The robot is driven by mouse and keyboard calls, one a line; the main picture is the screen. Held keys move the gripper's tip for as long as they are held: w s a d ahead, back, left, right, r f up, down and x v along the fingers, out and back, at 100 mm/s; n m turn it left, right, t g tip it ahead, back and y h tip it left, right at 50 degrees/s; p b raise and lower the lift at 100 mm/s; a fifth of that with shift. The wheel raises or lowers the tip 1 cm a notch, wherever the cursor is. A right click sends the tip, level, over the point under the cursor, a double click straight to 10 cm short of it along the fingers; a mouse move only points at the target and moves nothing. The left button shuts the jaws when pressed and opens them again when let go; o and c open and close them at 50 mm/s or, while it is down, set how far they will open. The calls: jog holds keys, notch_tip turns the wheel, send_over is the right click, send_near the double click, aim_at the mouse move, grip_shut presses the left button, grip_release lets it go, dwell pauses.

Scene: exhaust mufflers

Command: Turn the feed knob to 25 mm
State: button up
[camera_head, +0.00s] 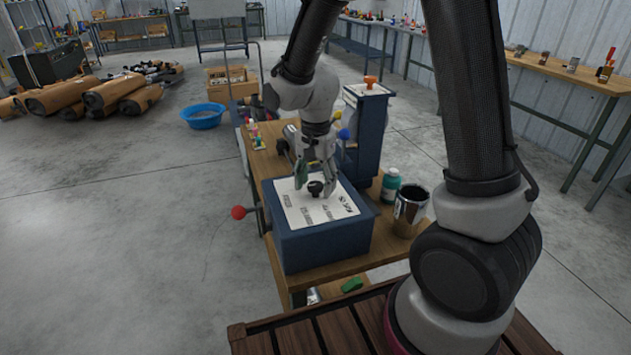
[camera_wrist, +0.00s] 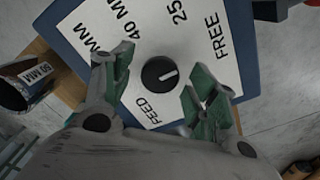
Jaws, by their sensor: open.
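The black round feed knob (camera_wrist: 160,73) sits on a white label plate on top of a blue box (camera_head: 322,248). It also shows in the head view (camera_head: 316,188). Its white pointer line points right and slightly up in the wrist view, roughly toward the FREE side rather than the 25 marking (camera_wrist: 178,12). The markings FREE (camera_wrist: 216,38), 40 MM (camera_wrist: 127,27) and FEED (camera_wrist: 137,108) are readable. My gripper (camera_head: 317,179) is open above the box, its green-padded fingers on either side of the knob. Visible gaps separate them from the knob in the wrist view.
A red-balled lever (camera_head: 239,212) sticks out left of the box. A green-labelled bottle (camera_head: 390,187) and a metal can (camera_head: 409,211) stand to its right on the wooden bench. A blue column (camera_head: 366,140) rises behind.

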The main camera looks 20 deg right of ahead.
jog(key=c, duration=1)
jog(key=shift+c, duration=0.2)
jog(key=n, duration=0.4)
jog(key=shift+n, duration=2.3)
jog(key=o, duration=1)
jog(key=shift+o, duration=0.2)
